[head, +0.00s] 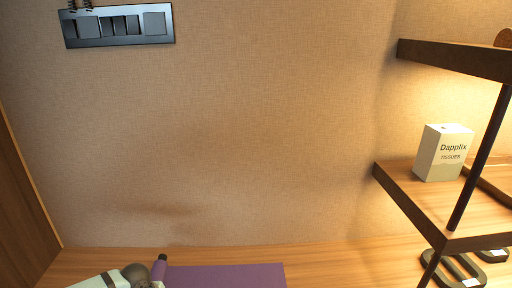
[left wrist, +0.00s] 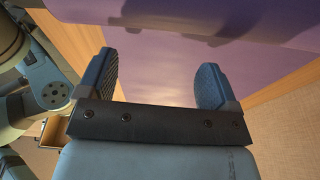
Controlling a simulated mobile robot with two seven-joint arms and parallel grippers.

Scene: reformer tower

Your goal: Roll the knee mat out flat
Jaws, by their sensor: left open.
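The purple knee mat (head: 228,276) lies along the bottom edge of the head view on the wooden surface, with part of it out of frame. In the left wrist view the flat mat (left wrist: 160,55) spreads beyond my fingers, and a thicker rounded purple band (left wrist: 200,10) crosses the top. My left gripper (left wrist: 160,86) is open with nothing between its fingers; I cannot tell whether they touch the mat. My left arm enters the head view at the bottom left. My right gripper is not seen.
A dark-edged wooden shelf unit (head: 409,206) stands on the right, holding a tissue box (head: 443,152). Dark looped handles (head: 452,270) lie below it. A socket panel (head: 118,26) is on the beige wall behind. Bare wood (head: 345,262) lies right of the mat.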

